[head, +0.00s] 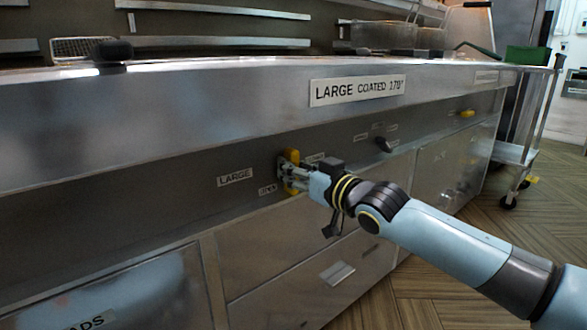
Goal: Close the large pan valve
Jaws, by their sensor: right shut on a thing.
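The large pan valve has a yellow handle (291,157) on the dark front panel, just right of a label reading "LARGE" (235,177). The handle looks roughly upright, though the gripper covers part of it. My right gripper (287,172) reaches in from the right and is shut on the yellow handle. My left gripper is not in view.
A black knob (383,145) and another yellow handle (467,114) sit further right on the panel. The steel counter edge (150,115) overhangs the panel. Drawers lie below. A wheeled cart (517,153) stands at the far right, with wooden floor in front.

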